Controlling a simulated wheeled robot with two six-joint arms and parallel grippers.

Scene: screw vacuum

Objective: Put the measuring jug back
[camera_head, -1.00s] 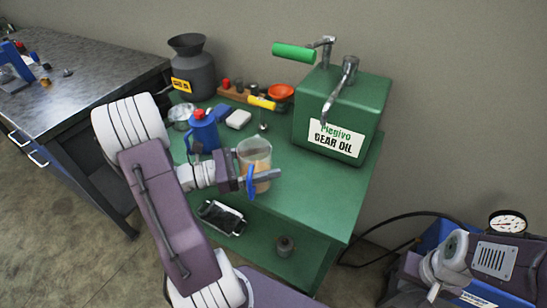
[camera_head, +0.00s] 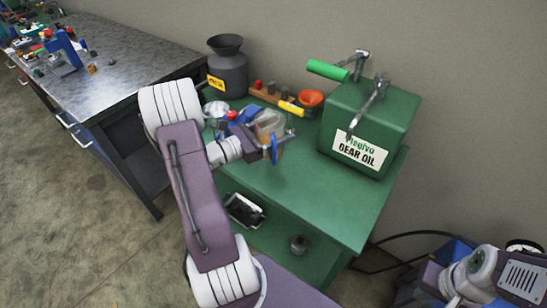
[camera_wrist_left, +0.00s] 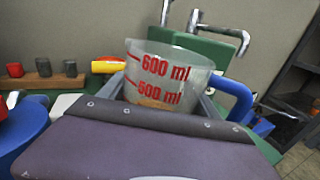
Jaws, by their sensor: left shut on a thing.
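The clear measuring jug (camera_head: 270,122) has amber liquid in it and stands out above the back part of the green table. In the left wrist view the jug (camera_wrist_left: 165,70) fills the middle, looks roughly upright, and shows red 600 ml and 500 ml marks. My left gripper (camera_head: 280,143) is shut on the jug. In the wrist view its purple body hides the jug's base, so I cannot tell whether the jug touches the table. The right gripper's fingers are out of view; only part of my right arm shows at bottom right.
A green gear oil box (camera_head: 366,125) with a crank stands right of the jug. A grey churn (camera_head: 228,70), a wooden rack (camera_head: 270,97) and an orange funnel-like piece (camera_head: 311,99) stand behind. A blue can with a red cap (camera_head: 232,115) is close left. The table's right front (camera_head: 330,205) is clear.

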